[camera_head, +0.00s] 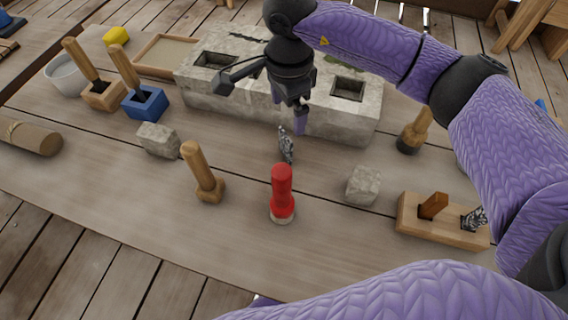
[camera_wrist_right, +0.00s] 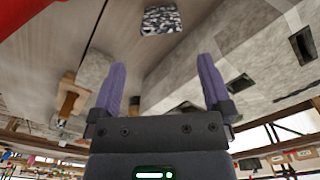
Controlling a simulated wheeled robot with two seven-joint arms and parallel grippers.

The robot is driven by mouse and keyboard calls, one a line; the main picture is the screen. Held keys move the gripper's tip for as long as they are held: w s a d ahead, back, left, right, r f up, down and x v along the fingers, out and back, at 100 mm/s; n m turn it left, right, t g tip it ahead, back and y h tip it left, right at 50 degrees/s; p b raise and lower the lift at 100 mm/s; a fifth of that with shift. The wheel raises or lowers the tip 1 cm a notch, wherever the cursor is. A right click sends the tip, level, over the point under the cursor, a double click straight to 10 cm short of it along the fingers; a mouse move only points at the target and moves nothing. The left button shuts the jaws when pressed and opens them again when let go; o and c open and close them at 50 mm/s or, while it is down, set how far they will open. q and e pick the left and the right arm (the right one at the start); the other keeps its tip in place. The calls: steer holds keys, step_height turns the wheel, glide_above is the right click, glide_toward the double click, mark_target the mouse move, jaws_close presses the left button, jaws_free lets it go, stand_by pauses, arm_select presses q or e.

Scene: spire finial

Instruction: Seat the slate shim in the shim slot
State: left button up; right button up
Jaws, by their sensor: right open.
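A small speckled black-and-grey piece, which looks like the slate shim (camera_head: 286,144), is on the table in front of the stone block (camera_head: 246,102). It also shows beyond my fingers in the right wrist view (camera_wrist_right: 161,20). My right gripper (camera_head: 288,112) is open and empty, just above and behind that piece, by the block's front face. Its fingers (camera_wrist_right: 160,68) are wide apart. A similar speckled piece (camera_head: 474,217) stands tilted in a wooden holder (camera_head: 440,233) at the right. The block's top has dark square openings; I cannot tell which is the shim slot. My left gripper is not in view.
A red-handled tool (camera_head: 282,190), a wooden mallet (camera_head: 203,175) and two small stones (camera_head: 158,139) (camera_head: 363,185) stand nearby. A wooden-handled tool (camera_head: 414,132) is right of the block. A blue box (camera_head: 145,104) and a tray (camera_head: 165,56) are at left. The front table strip is clear.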

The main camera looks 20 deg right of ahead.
mark_target(286, 144)
step_height(286, 144, down, 2)
step_height(286, 144, down, 9)
steer(key=shift+a+r+b, duration=0.15)
steer(key=shift+b, duration=1.1)
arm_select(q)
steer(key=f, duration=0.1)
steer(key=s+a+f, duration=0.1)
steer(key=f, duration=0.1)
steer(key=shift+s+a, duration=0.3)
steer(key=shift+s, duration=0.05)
arm_select(e)
steer(key=shift+r, duration=0.15)
